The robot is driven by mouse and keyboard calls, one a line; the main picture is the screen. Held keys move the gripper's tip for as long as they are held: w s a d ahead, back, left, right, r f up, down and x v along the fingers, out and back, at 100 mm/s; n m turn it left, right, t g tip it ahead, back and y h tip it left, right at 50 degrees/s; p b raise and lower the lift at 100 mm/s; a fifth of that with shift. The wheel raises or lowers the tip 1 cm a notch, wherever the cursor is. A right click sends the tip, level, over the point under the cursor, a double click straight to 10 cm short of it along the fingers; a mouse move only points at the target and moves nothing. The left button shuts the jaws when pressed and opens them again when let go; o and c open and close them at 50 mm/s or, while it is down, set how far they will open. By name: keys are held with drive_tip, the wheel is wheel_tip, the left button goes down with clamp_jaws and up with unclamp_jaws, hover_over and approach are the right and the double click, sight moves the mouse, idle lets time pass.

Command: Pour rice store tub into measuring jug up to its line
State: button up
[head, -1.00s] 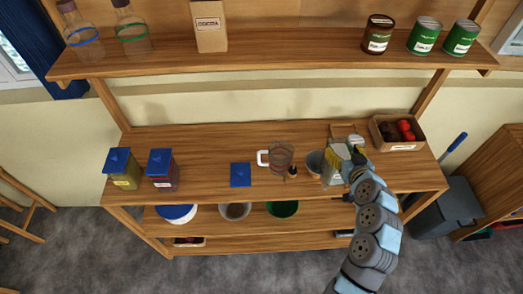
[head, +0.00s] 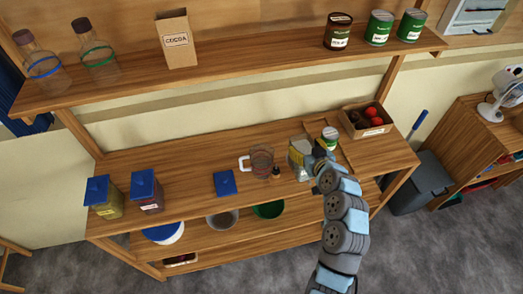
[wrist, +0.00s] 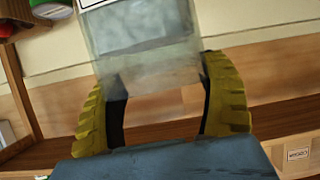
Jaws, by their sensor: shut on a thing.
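The clear, pale-filled tub (head: 299,153) is in my gripper (head: 314,160) above the right half of the worktop. Its lower part fills the upper middle of the wrist view (wrist: 150,45), between the yellow fingers of my gripper (wrist: 165,105). Its contents look whitish, and I cannot tell its exact tilt. The clear measuring jug (head: 262,162), with a white handle on its left, stands on the worktop just left of the tub, apart from it. A reddish mark shows on the jug; its fill level is too small to tell.
A blue lid (head: 226,183) lies left of the jug, and a small dark bottle (head: 276,173) stands close in front of it. Two blue-lidded tubs (head: 103,197) (head: 146,190) stand far left. A green can (head: 329,139) and a crate (head: 367,130) are at right. A shelf (head: 240,62) runs above.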

drive_tip(key=shift+w+a+r+n+p, duration=0.25)
drive_tip(key=shift+a+r+p, duration=0.45)
drive_tip(key=shift+p, duration=0.4)
drive_tip(key=a+n+h+p, duration=0.1)
drive_tip(key=p, duration=0.1)
drive_tip(key=a+g+h+p, duration=0.1)
drive_tip(key=a+p, duration=0.1)
drive_tip(key=p, duration=0.1)
drive_tip(key=a+n+h+p, duration=0.1)
drive_tip(key=p, duration=0.1)
drive_tip(key=shift+w+a+r+n+p, duration=0.15)
drive_tip(key=shift+w+n+p, duration=0.2)
drive_tip(key=shift+w, duration=0.05)
drive_tip(key=shift+w+a+f+n+g+h, duration=0.15)
drive_tip(key=shift+a+f+h, duration=0.15)
drive_tip(key=shift+a, duration=0.15)
drive_tip(key=shift+w+a+f+n+g+h, duration=0.1)
drive_tip(key=shift+a+f+n+g+h, duration=0.05)
drive_tip(key=shift+a+h, duration=0.2)
drive_tip(key=shift+a+f+h, duration=0.15)
drive_tip(key=shift+a+h, duration=0.05)
drive_tip(key=shift+h, duration=0.05)
drive_tip(key=shift+n+b, duration=0.3)
drive_tip(key=shift+a+f, duration=0.15)
drive_tip(key=shift+a, duration=0.05)
drive_tip(key=shift+w+a+f+h+b, duration=0.1)
drive_tip(key=shift+a+h+b, duration=0.1)
drive_tip(key=shift+h+b, duration=0.15)
